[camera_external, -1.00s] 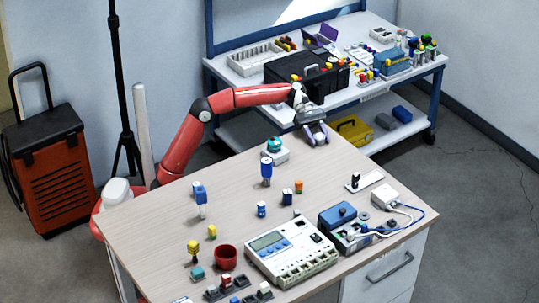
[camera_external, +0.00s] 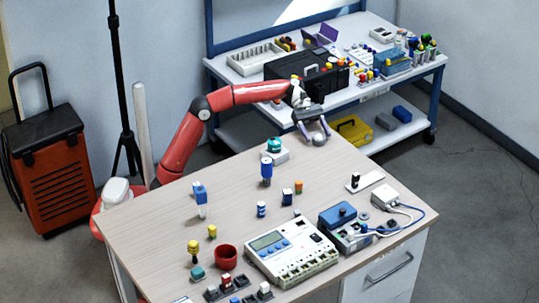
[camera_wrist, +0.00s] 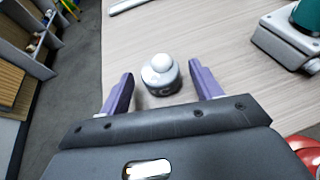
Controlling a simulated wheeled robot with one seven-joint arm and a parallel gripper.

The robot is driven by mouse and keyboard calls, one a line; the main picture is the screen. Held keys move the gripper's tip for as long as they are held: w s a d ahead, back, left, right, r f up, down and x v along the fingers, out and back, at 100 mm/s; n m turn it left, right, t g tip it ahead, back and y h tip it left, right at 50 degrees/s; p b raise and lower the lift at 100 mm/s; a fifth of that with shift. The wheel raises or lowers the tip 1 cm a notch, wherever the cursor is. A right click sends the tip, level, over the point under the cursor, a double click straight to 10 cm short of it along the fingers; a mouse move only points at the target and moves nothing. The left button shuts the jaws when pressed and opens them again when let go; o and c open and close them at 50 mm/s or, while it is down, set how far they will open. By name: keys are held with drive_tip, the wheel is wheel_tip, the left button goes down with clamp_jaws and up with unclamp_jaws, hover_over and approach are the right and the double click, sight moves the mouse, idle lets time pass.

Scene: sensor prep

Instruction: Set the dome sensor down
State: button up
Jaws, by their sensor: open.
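The dome sensor (camera_wrist: 160,75), a small grey cylinder with a rounded pale top, stands upright on the wooden table. In the external view it shows as a small grey shape (camera_external: 319,140) at the table's far edge region. My gripper (camera_wrist: 160,85) is open, with one purple finger on each side of the sensor and a visible gap on both sides. In the external view my gripper (camera_external: 314,134) reaches down around the sensor from above. The sensor's near lower side is partly hard to make out.
A white block with a teal dome (camera_external: 274,147) stands left of my gripper; part of it shows in the wrist view (camera_wrist: 285,42). A blue-topped post (camera_external: 267,170) is in front. The tabletop (camera_external: 340,165) nearby is clear. A second bench (camera_external: 375,88) stands behind.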

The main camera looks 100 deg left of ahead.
drive_tip(key=p+v, duration=0.1)
drive_tip(key=v, duration=0.9)
drive_tip(key=shift+p, duration=0.3)
